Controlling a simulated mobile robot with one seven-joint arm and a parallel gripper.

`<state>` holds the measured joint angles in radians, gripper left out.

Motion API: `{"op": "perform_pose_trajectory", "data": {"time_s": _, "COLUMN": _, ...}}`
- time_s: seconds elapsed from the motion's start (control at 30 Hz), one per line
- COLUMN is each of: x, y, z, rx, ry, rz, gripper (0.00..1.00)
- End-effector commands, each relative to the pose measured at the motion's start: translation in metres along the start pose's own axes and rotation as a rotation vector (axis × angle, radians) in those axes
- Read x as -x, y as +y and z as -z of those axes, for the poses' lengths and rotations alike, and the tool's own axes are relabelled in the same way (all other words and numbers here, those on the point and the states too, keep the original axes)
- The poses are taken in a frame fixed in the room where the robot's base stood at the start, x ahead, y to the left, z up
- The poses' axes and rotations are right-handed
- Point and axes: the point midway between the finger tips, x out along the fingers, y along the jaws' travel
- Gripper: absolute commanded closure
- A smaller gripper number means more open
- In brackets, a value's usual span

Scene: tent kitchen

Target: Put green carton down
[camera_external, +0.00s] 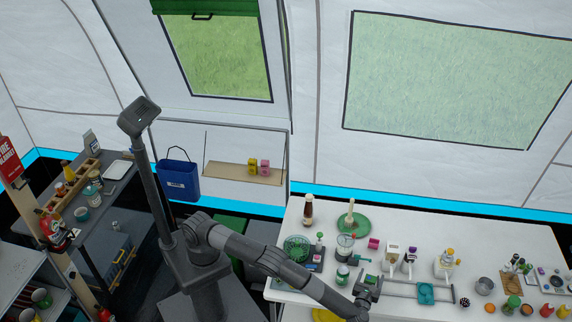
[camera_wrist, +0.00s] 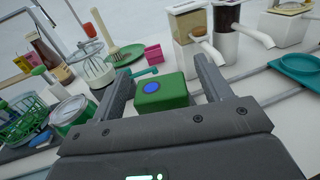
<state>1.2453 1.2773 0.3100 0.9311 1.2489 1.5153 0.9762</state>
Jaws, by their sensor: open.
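The green carton (camera_wrist: 165,95) is a small green box with a blue round spot on its face. It stands on the white table between the two fingers of my gripper (camera_wrist: 160,85) in the wrist view. The fingers are spread, with a visible gap on its right; its lower part is hidden behind the gripper body. In the external view my gripper (camera_external: 369,282) is low over the front part of the white table (camera_external: 300,212), with the green carton (camera_external: 371,280) at its tip.
A pink box (camera_wrist: 153,53) and white dispensers (camera_wrist: 195,42) stand behind. A rail with a teal tray (camera_external: 427,293) lies to the right.

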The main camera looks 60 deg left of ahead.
Motion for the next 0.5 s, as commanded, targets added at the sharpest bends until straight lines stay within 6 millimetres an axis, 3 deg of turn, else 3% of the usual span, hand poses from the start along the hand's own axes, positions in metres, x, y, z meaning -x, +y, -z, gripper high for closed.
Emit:
{"op": "perform_pose_trajectory", "data": {"time_s": 0.1, "x": -0.0113, "y": 0.0001, "z": 0.0003, "rx": 0.000, "ry": 0.001, "rz": 0.001, "gripper": 0.29}}
{"op": "perform_pose_trajectory", "data": {"time_s": 0.3, "x": -0.0118, "y": 0.0000, "z": 0.0004, "rx": 0.000, "ry": 0.001, "rz": 0.001, "gripper": 0.29}}
{"op": "perform_pose_trajectory", "data": {"time_s": 0.5, "x": -0.0117, "y": 0.0001, "z": 0.0005, "rx": 0.000, "ry": 0.001, "rz": 0.001, "gripper": 0.45}}
